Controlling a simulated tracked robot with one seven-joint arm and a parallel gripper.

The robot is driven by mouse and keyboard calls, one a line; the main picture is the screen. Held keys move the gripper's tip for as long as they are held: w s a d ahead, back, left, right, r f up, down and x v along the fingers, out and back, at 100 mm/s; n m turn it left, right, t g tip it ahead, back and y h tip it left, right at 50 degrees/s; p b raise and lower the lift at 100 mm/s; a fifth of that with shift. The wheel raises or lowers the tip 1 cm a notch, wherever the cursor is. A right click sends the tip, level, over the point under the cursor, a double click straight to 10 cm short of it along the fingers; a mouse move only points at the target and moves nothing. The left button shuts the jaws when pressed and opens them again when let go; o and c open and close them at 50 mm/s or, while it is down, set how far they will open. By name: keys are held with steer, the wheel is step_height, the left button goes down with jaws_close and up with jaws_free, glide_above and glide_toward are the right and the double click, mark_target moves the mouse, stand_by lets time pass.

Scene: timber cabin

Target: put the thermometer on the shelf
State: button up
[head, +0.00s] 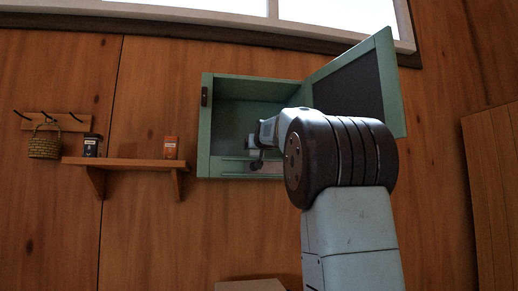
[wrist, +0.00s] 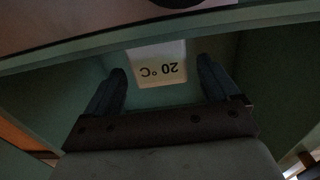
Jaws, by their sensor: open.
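The thermometer is a white block (wrist: 158,62) marked "20 °C", seen upside down in the wrist view. It is in the green cabinet (head: 204,130), whose door (head: 350,85) stands open to the right. My gripper (wrist: 166,84) is open, with one dark finger on each side of the thermometer's near end. A gap shows on both sides, so the fingers do not appear to touch it. In the head view my arm reaches into the cabinet and hides much of its inside; I cannot make out the thermometer there. A wooden shelf (head: 130,163) is on the wall left of the cabinet.
A dark jar (head: 91,145) stands at the shelf's left end and an orange box (head: 171,147) near its right; the middle is clear. A basket (head: 45,146) hangs from a hook rack (head: 55,121) further left. The cabinet's green edge (wrist: 100,45) crosses the wrist view.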

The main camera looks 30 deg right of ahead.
steer(key=v, duration=1.1)
steer(key=shift+s, duration=0.3)
steer(key=shift+a, duration=0.15)
steer(key=s+a+f+n+g+y, duration=0.1)
steer(key=s+a+f+g, duration=0.1)
steer(key=s+a+f, duration=0.45)
steer(key=s+a+f+g+y, duration=0.2)
steer(key=s+f, duration=0.1)
steer(key=f, duration=0.7)
steer(key=s+a+f+n+g+y, duration=0.1)
steer(key=s+a+f+g, duration=0.1)
steer(key=s+a+f, duration=0.45)
steer(key=s+a+f+g, duration=0.1)
steer(key=s+f+g, duration=0.1)
steer(key=s+f, duration=0.6)
steer(key=s+a+f+n+g+y, duration=0.1)
steer(key=s+a+f+g, duration=0.1)
steer(key=s+f, duration=0.7)
step_height(320, 180, down, 5)
steer(key=shift+f+g, duration=0.1)
steer(key=shift+g, duration=0.7)
steer(key=shift+w+a, duration=0.1)
steer(key=shift+c, duration=0.4)
